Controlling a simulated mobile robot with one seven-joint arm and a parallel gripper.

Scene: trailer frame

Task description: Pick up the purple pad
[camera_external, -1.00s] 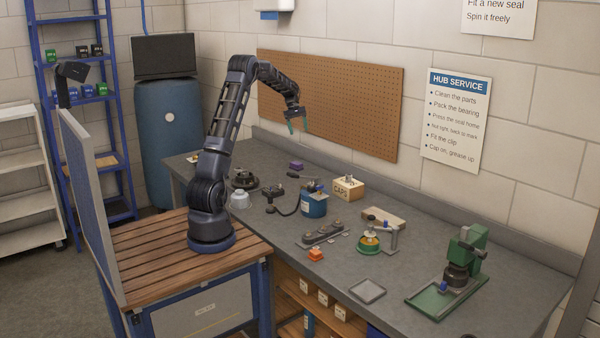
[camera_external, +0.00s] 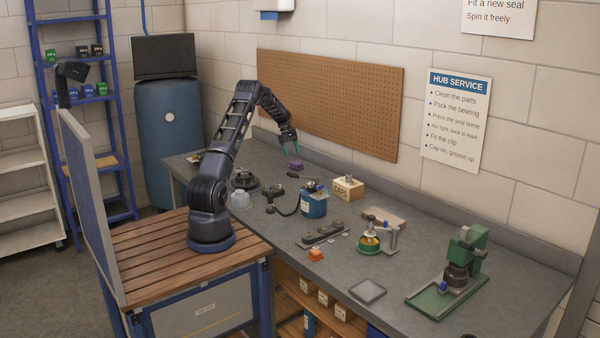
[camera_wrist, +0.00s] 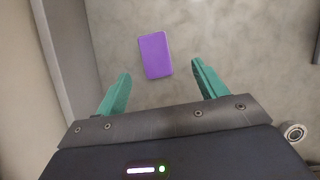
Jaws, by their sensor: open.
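The purple pad (camera_external: 297,165) lies flat on the grey workbench (camera_external: 410,262), toward its back edge below the pegboard. In the wrist view the purple pad (camera_wrist: 155,55) is a small rounded rectangle, just beyond and between the green fingertips. My gripper (camera_external: 292,149) is above the pad in the external view. In the wrist view my gripper (camera_wrist: 160,82) has its two fingers spread wide with nothing between them. The fingers are apart from the pad.
A CAPS box (camera_external: 348,188), a blue canister (camera_external: 314,204) and a dark hub part (camera_external: 245,180) stand near the pad. The pegboard (camera_external: 330,105) and wall rise behind. In the wrist view, bare bench surrounds the pad.

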